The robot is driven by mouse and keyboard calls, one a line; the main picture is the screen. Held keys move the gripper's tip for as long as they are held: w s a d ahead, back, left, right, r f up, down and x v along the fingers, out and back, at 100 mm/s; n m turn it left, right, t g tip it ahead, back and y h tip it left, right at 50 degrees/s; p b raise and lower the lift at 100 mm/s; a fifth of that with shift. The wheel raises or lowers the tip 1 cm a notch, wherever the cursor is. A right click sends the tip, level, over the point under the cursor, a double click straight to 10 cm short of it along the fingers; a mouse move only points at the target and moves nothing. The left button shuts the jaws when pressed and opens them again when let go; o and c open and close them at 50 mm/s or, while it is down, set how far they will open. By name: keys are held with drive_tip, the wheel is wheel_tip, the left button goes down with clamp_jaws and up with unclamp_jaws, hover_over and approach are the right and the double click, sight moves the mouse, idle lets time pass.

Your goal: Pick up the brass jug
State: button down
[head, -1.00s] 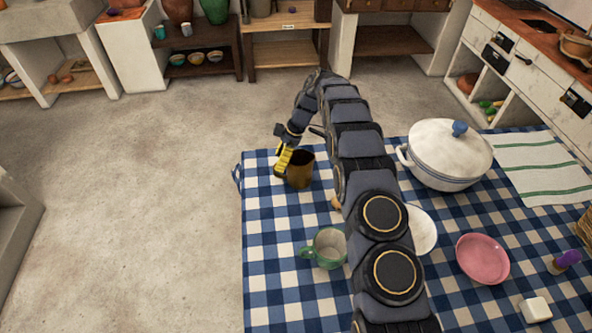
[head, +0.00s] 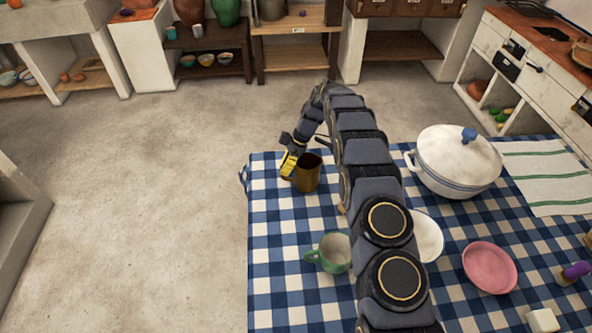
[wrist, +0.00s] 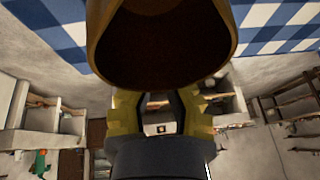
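The brass jug (head: 307,173) stands upright on the checked cloth near the table's far left corner. Its dark open mouth (wrist: 165,45) fills the upper middle of the wrist view. My gripper (head: 289,164) is at the jug's left side, very close to it or touching it. In the wrist view its yellow fingers (wrist: 160,104) are apart at their base, below the jug's rim. The jug hides their tips, so I cannot tell whether they have hold of it. No handle of the jug can be made out.
A green mug (head: 333,253) stands nearer on the cloth. A white plate (head: 428,238) is partly behind my arm. A white lidded pot (head: 455,165), a pink dish (head: 490,267) and a striped towel (head: 545,172) are to the right. Open floor (head: 130,220) lies left of the table.

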drive_tip(key=shift+s, duration=0.1)
drive_tip(key=shift+r, duration=1.55)
drive_tip(key=s+d+r, duration=0.2)
drive_tip(key=s+r, duration=0.7)
drive_tip(key=s, duration=0.4)
drive_tip(key=shift+s+r, duration=0.35)
drive_tip(key=shift+r, duration=0.05)
drive_tip(key=shift+a, duration=0.15)
